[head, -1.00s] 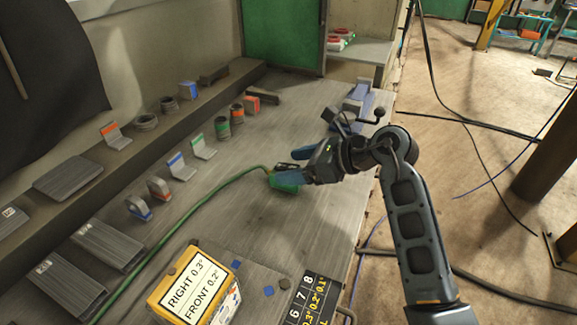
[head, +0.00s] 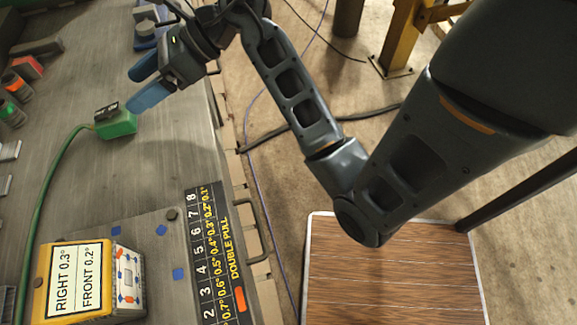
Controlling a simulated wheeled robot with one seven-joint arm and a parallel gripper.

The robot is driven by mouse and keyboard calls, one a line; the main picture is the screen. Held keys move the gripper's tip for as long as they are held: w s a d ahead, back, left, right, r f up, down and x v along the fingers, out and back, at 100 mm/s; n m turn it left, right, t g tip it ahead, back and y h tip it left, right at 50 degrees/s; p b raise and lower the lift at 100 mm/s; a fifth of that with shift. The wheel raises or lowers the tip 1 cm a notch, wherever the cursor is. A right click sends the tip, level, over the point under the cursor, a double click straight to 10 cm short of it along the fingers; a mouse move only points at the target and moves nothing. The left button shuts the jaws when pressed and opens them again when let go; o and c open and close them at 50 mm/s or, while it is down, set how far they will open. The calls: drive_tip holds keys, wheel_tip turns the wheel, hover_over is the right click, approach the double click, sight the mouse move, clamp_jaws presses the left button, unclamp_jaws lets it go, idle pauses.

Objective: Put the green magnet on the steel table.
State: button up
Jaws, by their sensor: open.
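The green magnet (head: 117,125) is a small green block with a black part on top and a green cable running from its left side. It sits on the bare grey steel table (head: 130,182), left of centre in the head view. My gripper (head: 132,91) has blue fingers, which are apart with nothing between them. It is just above and to the right of the magnet in the picture, and the fingers are clear of it. Whether the magnet's underside lies flat on the steel cannot be seen.
A yellow box (head: 45,284) labelled RIGHT 0.3° FRONT 0.2° stands at lower left. A black number strip (head: 208,255) runs along the table's right edge. Small blue squares (head: 161,230) lie near it. Several ring-shaped pieces (head: 12,112) stand at far left. Floor lies right of the table.

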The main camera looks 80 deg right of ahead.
drive_tip(key=s+a+r+m+t+y, duration=0.35)
drive_tip(key=s+a+m, duration=0.25)
drive_tip(key=a, duration=0.3)
drive_tip(key=s+a+r+m+t+y, duration=0.2)
drive_tip(key=s+a+m+t, duration=0.3)
drive_tip(key=a, duration=0.4)
drive_tip(key=s+d+f+m+g+h, duration=0.1)
drive_tip(key=s+f+m+h, duration=0.2)
drive_tip(key=m, duration=0.6)
drive_tip(key=s+f+m+g+h, duration=0.2)
drive_tip(key=s+f+m+h, duration=0.1)
drive_tip(key=s+m, duration=0.4)
drive_tip(key=s+d+f+m+g+h, duration=0.1)
drive_tip(key=s+m+h, duration=0.4)
drive_tip(key=m, duration=0.8)
wheel_tip(320, 180, down, 2)
drive_tip(key=shift+s+d+f+g, duration=0.1)
drive_tip(key=shift+s+d+g, duration=0.2)
drive_tip(key=shift+s+g, duration=0.4)
drive_tip(key=shift+w, duration=0.1)
